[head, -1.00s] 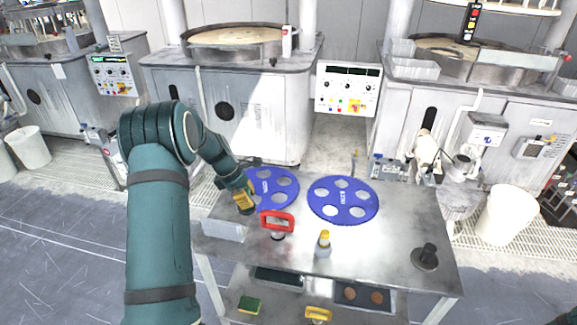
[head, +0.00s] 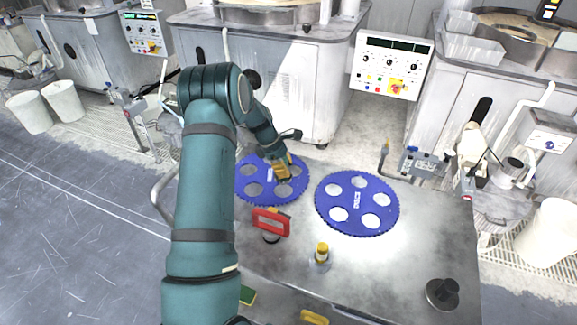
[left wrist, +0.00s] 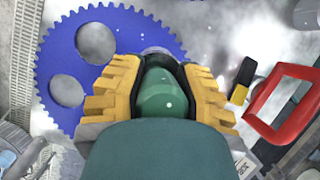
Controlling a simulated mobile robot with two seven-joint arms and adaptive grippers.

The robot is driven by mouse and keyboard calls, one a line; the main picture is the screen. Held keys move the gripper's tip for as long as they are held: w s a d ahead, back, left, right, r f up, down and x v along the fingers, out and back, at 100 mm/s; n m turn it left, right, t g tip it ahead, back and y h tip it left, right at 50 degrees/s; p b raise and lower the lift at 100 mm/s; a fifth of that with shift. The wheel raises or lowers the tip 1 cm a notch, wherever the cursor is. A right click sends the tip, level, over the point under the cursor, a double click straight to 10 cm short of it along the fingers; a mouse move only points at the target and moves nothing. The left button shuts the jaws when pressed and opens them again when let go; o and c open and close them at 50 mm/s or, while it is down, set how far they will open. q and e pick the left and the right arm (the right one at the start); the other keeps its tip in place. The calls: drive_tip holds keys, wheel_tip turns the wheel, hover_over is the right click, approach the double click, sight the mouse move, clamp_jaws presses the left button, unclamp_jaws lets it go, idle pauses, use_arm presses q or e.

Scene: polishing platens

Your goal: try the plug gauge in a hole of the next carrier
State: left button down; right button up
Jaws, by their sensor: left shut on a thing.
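Two blue toothed carriers lie on the metal table: the left carrier (head: 270,181) and the right carrier (head: 357,204), each with several round holes. My left gripper (head: 284,172) is over the right part of the left carrier. In the left wrist view its yellow-padded fingers (left wrist: 160,90) are shut on a green cylinder, seemingly the plug gauge (left wrist: 160,97). A pale round end shows just beyond it by the carrier's edge (left wrist: 105,20). Whether that end is in a hole, I cannot tell. My right gripper is not in view.
A red-handled tool (head: 271,222) stands near the left carrier; its red frame is at right in the wrist view (left wrist: 287,100). A yellow-topped object (head: 321,255) and a dark round knob (head: 443,293) stand nearer the front. Machines stand behind the table.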

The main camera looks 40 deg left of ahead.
use_arm(q)
drive_tip(key=shift+s+r, duration=0.1)
drive_tip(key=shift+r, duration=0.05)
use_arm(e)
drive_tip(key=shift+s, duration=0.15)
drive_tip(key=shift+r, duration=0.2)
use_arm(q)
drive_tip(key=shift+f+b, duration=1.4)
drive_tip(key=shift+f, duration=1.45)
use_arm(e)
drive_tip(key=shift+s+a+f, duration=0.1)
drive_tip(key=shift+s+f, duration=0.1)
drive_tip(key=shift+f, duration=0.6)
drive_tip(key=shift+s+f, duration=0.15)
drive_tip(key=shift+f, duration=0.6)
use_arm(q)
drive_tip(key=shift+f+b, duration=0.3)
drive_tip(key=shift+f, duration=0.25)
use_arm(e)
drive_tip(key=shift+f, duration=0.3)
use_arm(q)
drive_tip(key=c, duration=0.7)
unclamp_jaws()
drive_tip(key=v, duration=1.2)
use_arm(e)
drive_tip(key=shift+s, duration=0.15)
